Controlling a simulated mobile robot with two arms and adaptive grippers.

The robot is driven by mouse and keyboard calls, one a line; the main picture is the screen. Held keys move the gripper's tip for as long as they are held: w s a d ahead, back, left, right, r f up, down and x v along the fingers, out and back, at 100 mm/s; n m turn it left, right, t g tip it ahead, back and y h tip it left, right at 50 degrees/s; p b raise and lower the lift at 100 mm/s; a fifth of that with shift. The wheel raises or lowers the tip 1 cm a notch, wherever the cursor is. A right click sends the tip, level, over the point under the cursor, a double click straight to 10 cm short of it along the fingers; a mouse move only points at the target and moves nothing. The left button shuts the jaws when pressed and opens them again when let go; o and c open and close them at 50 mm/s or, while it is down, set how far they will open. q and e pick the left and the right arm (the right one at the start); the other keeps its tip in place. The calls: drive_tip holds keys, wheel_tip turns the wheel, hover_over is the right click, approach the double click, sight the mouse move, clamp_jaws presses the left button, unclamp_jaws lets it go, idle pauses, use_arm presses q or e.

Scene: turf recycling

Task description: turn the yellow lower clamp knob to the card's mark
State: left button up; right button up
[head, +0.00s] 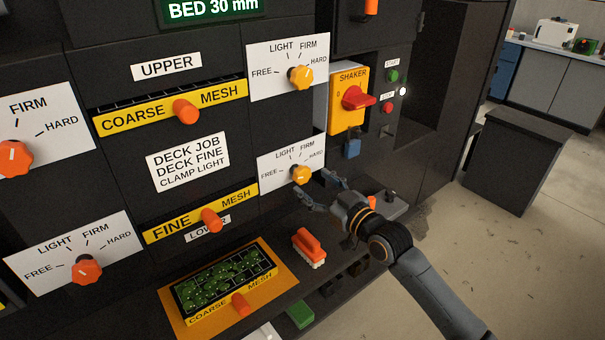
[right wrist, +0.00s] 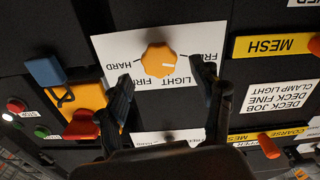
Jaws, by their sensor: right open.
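The yellow lower clamp knob (head: 300,174) sits on a white dial plate marked FREE, LIGHT, FIRM and HARD. It also shows in the right wrist view (right wrist: 157,60), which is upside down. Its white pointer line lies toward the FREE side, though its exact mark is hard to read. My right gripper (head: 318,190) is at this dial, fingers open. In the wrist view its fingers (right wrist: 164,84) stand apart on either side of the knob, with visible gaps. The job card (head: 187,160) reads DECK JOB, DECK FINE, CLAMP LIGHT. My left gripper is not in view.
An upper yellow knob (head: 301,77) has a similar dial. An orange brush (head: 309,247) and a mesh tray (head: 180,320) lie on the ledge below.

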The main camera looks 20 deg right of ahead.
sight(304, 177)
drive_tip(key=x, duration=0.5)
drive_tip(key=c, duration=1.2)
